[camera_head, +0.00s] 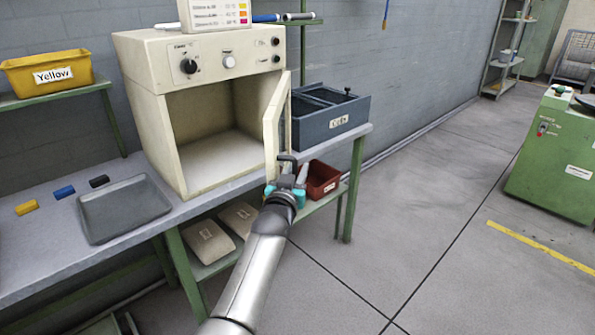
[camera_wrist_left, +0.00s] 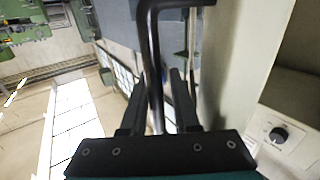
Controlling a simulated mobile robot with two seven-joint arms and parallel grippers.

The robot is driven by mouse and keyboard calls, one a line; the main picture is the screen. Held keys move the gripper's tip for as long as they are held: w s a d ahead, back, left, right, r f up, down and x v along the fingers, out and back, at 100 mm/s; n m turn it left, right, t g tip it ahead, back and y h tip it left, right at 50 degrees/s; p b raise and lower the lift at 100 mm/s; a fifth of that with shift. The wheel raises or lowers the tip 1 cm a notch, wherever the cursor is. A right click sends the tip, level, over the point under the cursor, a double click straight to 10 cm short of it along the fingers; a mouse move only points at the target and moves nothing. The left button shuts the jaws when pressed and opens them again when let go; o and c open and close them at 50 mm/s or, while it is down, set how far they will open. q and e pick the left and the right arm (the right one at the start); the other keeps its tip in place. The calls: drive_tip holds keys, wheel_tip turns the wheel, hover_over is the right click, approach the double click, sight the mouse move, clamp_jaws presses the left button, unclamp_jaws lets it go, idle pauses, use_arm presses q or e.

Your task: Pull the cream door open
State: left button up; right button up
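The cream door (camera_head: 275,125) stands wide open at the right side of the cream oven-like cabinet (camera_head: 160,130), whose interior shows empty. The door's edge and part of its face also fill the right of the left wrist view (camera_wrist_left: 240,60). A black bar handle (camera_wrist_left: 152,50) sticks out from the door. My left gripper (camera_head: 287,172) is at the door's lower outer edge. In the left wrist view its two dark fingers (camera_wrist_left: 160,85) stand apart on either side of the handle, with a gap visible, so it looks open around it. My right gripper is not in view.
A grey tray (camera_head: 122,212) and small coloured blocks lie on the bench to the left. A blue-grey bin (camera_head: 328,118) stands just right of the door. A red bin (camera_head: 322,178) sits on the lower shelf. The floor to the right is clear up to a green machine (camera_head: 555,160).

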use_arm(q)
drive_tip(key=shift+s, duration=0.15)
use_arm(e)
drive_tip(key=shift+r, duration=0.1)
use_arm(q)
drive_tip(key=s+a+p, duration=0.2)
drive_tip(key=s+p, duration=0.3)
drive_tip(key=s, duration=0.9)
drive_tip(key=shift+s, duration=0.4)
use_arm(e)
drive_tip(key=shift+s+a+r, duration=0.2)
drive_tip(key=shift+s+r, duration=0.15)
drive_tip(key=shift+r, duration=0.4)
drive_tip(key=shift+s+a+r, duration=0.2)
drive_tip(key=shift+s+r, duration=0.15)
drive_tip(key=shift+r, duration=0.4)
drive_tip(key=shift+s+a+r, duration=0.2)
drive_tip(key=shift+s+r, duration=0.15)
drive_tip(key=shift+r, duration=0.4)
use_arm(q)
drive_tip(key=shift+a, duration=0.1)
